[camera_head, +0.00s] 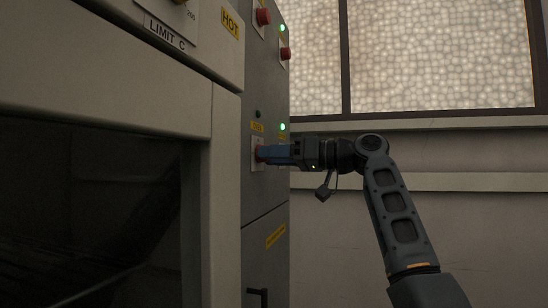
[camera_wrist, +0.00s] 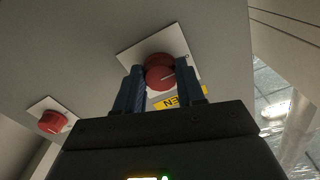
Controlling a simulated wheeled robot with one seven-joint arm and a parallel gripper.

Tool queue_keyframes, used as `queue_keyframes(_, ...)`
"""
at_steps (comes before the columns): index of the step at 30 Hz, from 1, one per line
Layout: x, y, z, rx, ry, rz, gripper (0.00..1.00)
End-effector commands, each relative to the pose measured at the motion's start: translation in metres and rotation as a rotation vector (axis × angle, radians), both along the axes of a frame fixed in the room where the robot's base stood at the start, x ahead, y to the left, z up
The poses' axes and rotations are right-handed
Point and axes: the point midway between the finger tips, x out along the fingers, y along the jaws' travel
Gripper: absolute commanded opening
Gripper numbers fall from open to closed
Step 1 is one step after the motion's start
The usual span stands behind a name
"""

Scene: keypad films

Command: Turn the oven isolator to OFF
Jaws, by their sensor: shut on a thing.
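The oven isolator is a red rotary knob on a pale square plate (camera_head: 257,163) on the grey cabinet's side. In the wrist view the red knob (camera_wrist: 160,72) sits between my two blue fingers, with a white pointer line on its face. My gripper (camera_head: 262,154) reaches in from the right and is shut on the knob. My gripper's fingers (camera_wrist: 163,92) stand on either side of it. The yellow label by the plate is partly hidden by a finger, and I cannot read the knob's position marks.
Another red knob (camera_wrist: 53,121) is on a plate nearby. Red buttons (camera_head: 263,17) and green lamps (camera_head: 282,127) are higher on the cabinet. The oven door (camera_head: 90,210) fills the left. A black handle (camera_head: 258,293) sticks out low down. The wall side at right is clear.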

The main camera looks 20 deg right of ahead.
Motion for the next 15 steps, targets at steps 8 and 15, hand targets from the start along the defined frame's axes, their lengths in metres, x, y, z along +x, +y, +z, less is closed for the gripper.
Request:
queue_keyframes(8,0.0001,-0.0002,-0.0022,-0.002,0.004,0.001,0.57)
queue_keyframes(15,0.0,0.0,-0.0009,-0.001,0.002,0.001,0.64)
